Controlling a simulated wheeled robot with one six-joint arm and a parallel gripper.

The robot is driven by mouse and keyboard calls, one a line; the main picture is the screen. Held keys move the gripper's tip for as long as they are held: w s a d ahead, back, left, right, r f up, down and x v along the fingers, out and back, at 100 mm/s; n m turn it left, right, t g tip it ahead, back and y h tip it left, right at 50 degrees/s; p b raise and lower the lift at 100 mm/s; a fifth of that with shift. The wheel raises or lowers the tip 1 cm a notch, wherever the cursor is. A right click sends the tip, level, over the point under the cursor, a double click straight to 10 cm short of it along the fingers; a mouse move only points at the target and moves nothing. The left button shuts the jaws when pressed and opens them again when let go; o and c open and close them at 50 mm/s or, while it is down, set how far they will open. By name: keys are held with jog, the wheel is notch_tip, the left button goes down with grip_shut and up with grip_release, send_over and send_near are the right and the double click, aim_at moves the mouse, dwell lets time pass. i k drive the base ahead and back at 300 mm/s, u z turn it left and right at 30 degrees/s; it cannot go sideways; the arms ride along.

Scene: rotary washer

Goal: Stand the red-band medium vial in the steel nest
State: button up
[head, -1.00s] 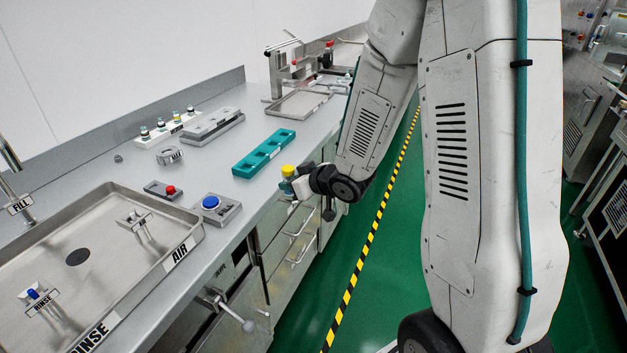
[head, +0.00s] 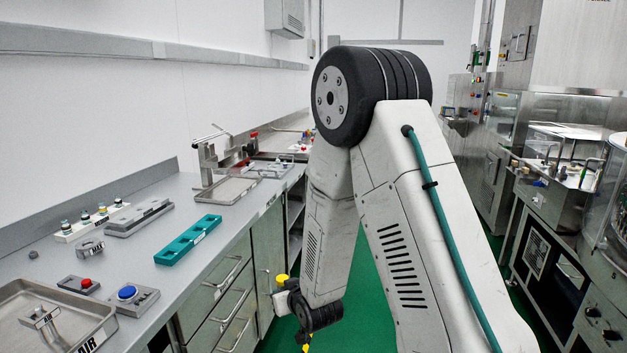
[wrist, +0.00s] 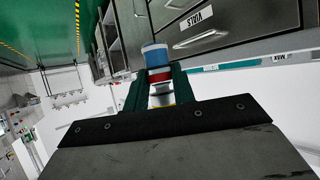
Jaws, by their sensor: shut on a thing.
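My gripper (wrist: 158,94) is shut on a vial (wrist: 156,62), which has a red band and a bluish end in the wrist view. On the counter are a small steel piece with a rounded holder (head: 90,249) and a long grey steel block (head: 139,218). I cannot tell for certain which one is the steel nest.
A white rack (head: 70,237) holds several vials at the back left. A teal slotted tray (head: 175,256) lies near the counter's front edge.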

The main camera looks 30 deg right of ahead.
aim_at(277, 178)
jog(key=z, duration=1.6)
jog(key=i, duration=3.5)
jog(key=u, duration=2.55)
